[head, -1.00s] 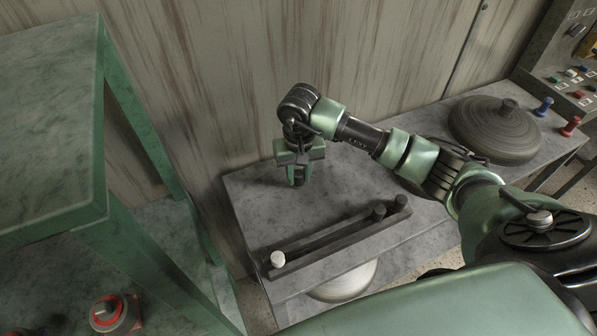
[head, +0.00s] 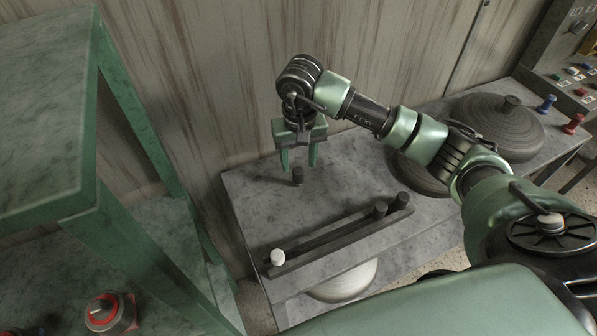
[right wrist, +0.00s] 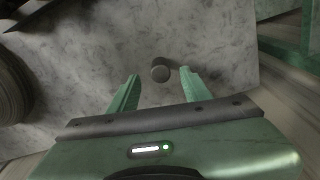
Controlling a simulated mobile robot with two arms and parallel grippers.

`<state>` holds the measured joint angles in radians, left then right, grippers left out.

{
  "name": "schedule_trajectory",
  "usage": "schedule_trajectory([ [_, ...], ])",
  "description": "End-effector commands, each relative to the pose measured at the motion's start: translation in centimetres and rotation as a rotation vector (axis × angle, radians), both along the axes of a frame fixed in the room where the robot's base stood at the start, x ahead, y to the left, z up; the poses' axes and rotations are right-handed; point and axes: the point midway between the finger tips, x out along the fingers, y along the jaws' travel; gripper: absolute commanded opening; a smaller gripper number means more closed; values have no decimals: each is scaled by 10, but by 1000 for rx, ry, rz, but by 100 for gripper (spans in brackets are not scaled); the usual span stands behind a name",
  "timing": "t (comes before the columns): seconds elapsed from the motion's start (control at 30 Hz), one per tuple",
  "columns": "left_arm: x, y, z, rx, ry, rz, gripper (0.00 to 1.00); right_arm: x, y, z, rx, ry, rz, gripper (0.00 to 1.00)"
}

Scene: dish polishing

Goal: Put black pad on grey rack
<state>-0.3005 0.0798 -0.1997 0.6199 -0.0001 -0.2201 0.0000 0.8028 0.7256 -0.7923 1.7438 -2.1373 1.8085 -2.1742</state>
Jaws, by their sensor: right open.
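A small dark cylindrical pad (head: 298,176) stands upright on the grey stone table (head: 250,200), near its back left. My right gripper (head: 299,164) is open above it, fingers pointing down, one on each side in the picture. In the right wrist view, the pad (right wrist: 160,73) shows between and just beyond the open fingertips (right wrist: 159,80), with nothing held. The long grey rack (head: 330,240) lies along the table's front. Two dark pads (head: 380,209) (head: 402,200) stand at its right end and a white pad (head: 278,257) at its left end. My left gripper is out of view.
A green shelf unit (head: 100,180) stands close on the left, with a red and grey round object (head: 108,313) on its lower level. Large round discs (head: 500,128) lie to the right. A wooden wall (head: 220,80) is behind. The table's middle is clear.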

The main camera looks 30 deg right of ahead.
Motion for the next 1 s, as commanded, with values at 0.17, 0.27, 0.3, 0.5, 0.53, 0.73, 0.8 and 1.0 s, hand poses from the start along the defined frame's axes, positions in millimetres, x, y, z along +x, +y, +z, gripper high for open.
schedule_trajectory([
  [0.17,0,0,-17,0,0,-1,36,-1,0,37,-1,-6,0,48],
  [0.27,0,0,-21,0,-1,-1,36,-2,0,54,-1,-4,0,48],
  [0.3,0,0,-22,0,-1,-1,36,-2,1,59,-1,-3,0,48],
  [0.5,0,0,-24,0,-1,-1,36,-4,1,73,-1,0,1,48],
  [0.53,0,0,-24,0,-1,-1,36,-4,1,73,-1,0,0,48],
  [0.73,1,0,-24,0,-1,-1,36,-4,1,74,0,1,0,48],
  [0.8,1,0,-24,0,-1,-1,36,-4,1,74,0,1,0,48],
  [1.0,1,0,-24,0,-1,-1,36,-4,1,73,0,1,0,48],
])
